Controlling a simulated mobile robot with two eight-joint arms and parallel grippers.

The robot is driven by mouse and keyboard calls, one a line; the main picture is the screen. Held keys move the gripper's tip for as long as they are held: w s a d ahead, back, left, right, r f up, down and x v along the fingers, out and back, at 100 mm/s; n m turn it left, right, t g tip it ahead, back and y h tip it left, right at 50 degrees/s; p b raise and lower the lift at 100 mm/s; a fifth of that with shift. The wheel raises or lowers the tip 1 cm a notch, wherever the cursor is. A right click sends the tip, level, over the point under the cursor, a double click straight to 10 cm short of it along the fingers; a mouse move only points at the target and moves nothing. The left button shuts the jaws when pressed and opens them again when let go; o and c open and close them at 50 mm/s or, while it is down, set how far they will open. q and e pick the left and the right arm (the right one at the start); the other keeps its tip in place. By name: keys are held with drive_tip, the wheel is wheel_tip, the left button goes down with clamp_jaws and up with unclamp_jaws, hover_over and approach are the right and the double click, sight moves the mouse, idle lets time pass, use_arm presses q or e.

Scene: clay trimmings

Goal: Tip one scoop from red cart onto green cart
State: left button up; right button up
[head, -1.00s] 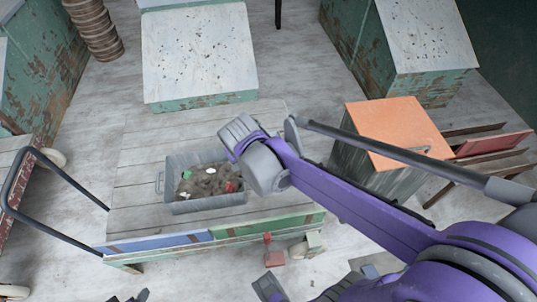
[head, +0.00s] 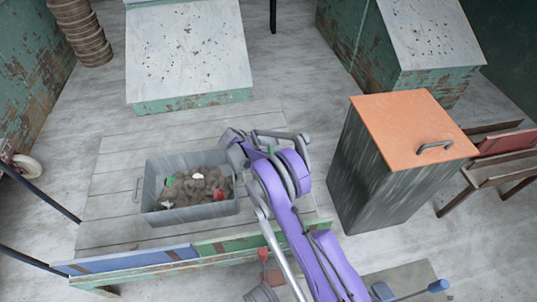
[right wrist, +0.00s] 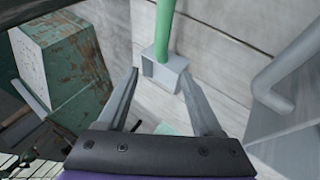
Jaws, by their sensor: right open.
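A wooden-decked cart (head: 110,205) with a blue and green front rail stands in the middle of the head view. On it sits a grey bin (head: 190,216) of brown clay trimmings with white, red and green bits. My right gripper (head: 236,152) is at the bin's right end; its fingertips are unclear there. In the right wrist view its two fingers (right wrist: 159,74) are open. A green handle (right wrist: 164,28) with a grey square end (right wrist: 164,72) stands between and beyond the tips, not gripped. A dark reddish cart (head: 5,150) shows only at the left edge. My left gripper is out of view.
A dark box with an orange lid (head: 410,125) stands right of the cart. Pale speckled-topped blocks (head: 188,50) stand behind. A red-handled piece (head: 265,257) and a blue-handled tool (head: 437,286) are near the front. Floor shows between the cart and the blocks.

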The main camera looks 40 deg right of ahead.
sight(271, 151)
drive_tip(key=b+x, duration=0.1)
drive_tip(key=x, duration=0.6)
drive_tip(key=shift+a, duration=0.1)
drive_tip(key=b+x, duration=0.2)
drive_tip(key=x, duration=0.3)
drive_tip(key=shift+f, duration=0.1)
clamp_jaws()
